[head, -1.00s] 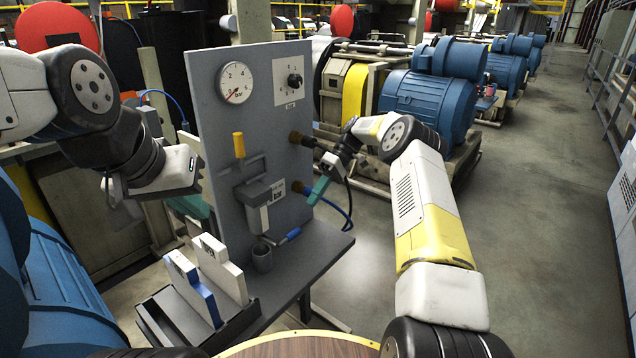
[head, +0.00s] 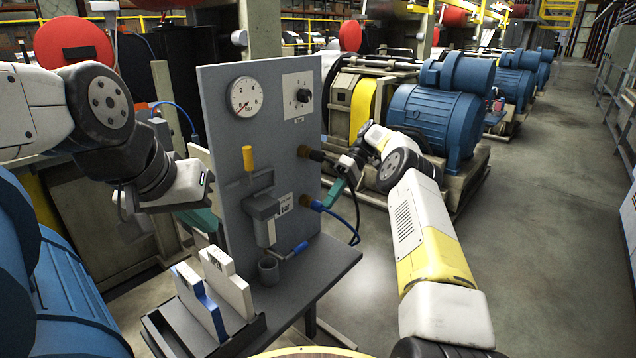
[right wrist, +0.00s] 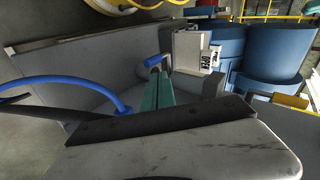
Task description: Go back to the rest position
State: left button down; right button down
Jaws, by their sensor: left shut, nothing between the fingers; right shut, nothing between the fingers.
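My left gripper (head: 203,216) hangs at the left edge of the grey panel, below my white wrist. Its teal fingers are partly hidden by the wrist, and it holds nothing. My right gripper (head: 335,193) is just right of the panel, near the blue hose. In the right wrist view its teal fingers (right wrist: 158,92) are closed together with nothing between them. A gap between the right fingers and the panel fittings cannot be judged clearly.
The upright panel (head: 225,150) carries a pressure gauge (head: 244,97), a knob (head: 304,95), a yellow-handled valve (head: 248,158) and a blue hose (head: 356,222). A tray (head: 172,335) holding blue and white pieces stands in front. Blue motors (head: 432,118) stand behind; the floor at right is clear.

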jog(key=s+a+r+m+t+h, duration=0.1)
jog(key=s+r+t, duration=0.1)
jog(key=s+r, duration=0.35)
jog(key=s+r+m+t+h, duration=0.2)
jog(key=r, duration=0.7)
jog(key=s+a+r+m+t+h, duration=0.1)
jog(key=s+r+t, duration=0.1)
jog(key=s+r, duration=0.35)
jog(key=s+d+m+t, duration=0.2)
jog(key=s+d+t, duration=0.1)
jog(key=s, duration=0.8)
jog(key=s+d+m+t+h, duration=0.1)
jog(key=s+d+m+t, duration=0.2)
jog(key=s, duration=0.9)
jog(key=shift+s+f+m+t, duration=0.15)
jog(key=shift+f+m+t, duration=0.15)
jog(key=shift+f, duration=0.05)
